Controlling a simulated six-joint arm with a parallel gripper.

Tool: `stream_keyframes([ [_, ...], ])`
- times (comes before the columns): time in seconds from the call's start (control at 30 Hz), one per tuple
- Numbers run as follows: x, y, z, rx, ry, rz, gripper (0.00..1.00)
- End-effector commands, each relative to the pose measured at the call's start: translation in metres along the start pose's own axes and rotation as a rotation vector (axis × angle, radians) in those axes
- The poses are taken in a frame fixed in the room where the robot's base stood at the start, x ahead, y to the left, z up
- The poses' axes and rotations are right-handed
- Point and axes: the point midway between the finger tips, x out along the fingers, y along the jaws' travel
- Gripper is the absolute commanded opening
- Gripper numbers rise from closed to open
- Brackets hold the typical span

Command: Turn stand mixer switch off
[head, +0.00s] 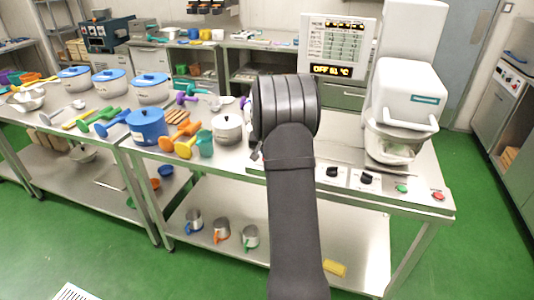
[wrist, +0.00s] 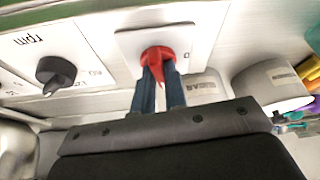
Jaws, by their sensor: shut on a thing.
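The red rotary switch (wrist: 157,58) sits on a white plate in the wrist view, with a "0" mark beside it. The two blue fingers of my gripper (wrist: 160,76) are closed on its red handle. In the head view my dark arm stands in the middle and hides both the gripper and this switch. The white stand mixer (head: 408,88) stands at the right end of the steel table, with a bowl (head: 396,150) under its head. How far the switch is turned is hard to tell.
A black knob marked rpm (wrist: 56,74) is beside the switch. The front panel also has a green button (head: 402,188) and a red button (head: 438,196). A grey pot (head: 228,128) and a blue pot (head: 148,128) stand left of my arm. A display board (head: 338,48) is behind.

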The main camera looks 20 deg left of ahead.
Motion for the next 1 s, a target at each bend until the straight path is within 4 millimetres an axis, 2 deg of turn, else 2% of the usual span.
stream_keyframes([
  [1.0,0.0020,0.0061,-0.0020,-0.878,-0.003,-0.367,0.00],
])
